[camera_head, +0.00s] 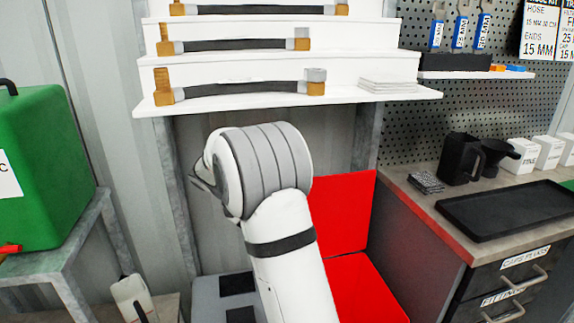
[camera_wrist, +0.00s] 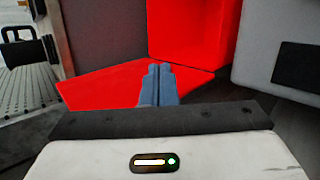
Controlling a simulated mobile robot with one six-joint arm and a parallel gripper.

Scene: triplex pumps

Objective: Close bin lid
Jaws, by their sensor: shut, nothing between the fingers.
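Two red panels of what looks like the bin show in the head view, beside my arm. One stands upright (camera_head: 342,212) and the other lies lower in front of it (camera_head: 366,290). In the wrist view there is an upright red panel (camera_wrist: 190,28) and a flatter red panel (camera_wrist: 105,88), meeting near a dark gap. I cannot tell for sure which panel is the lid. My gripper (camera_wrist: 159,70) has its blue fingers together and empty, in front of the red panels. Whether they touch red is unclear. In the head view my arm hides the fingers.
A grey box with dark patches (camera_head: 205,300) stands left of the red panels; a grey box (camera_wrist: 258,45) is close at the right in the wrist view. A drawer bench (camera_head: 440,245) bounds the right, and a hose shelf (camera_head: 280,97) hangs above.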

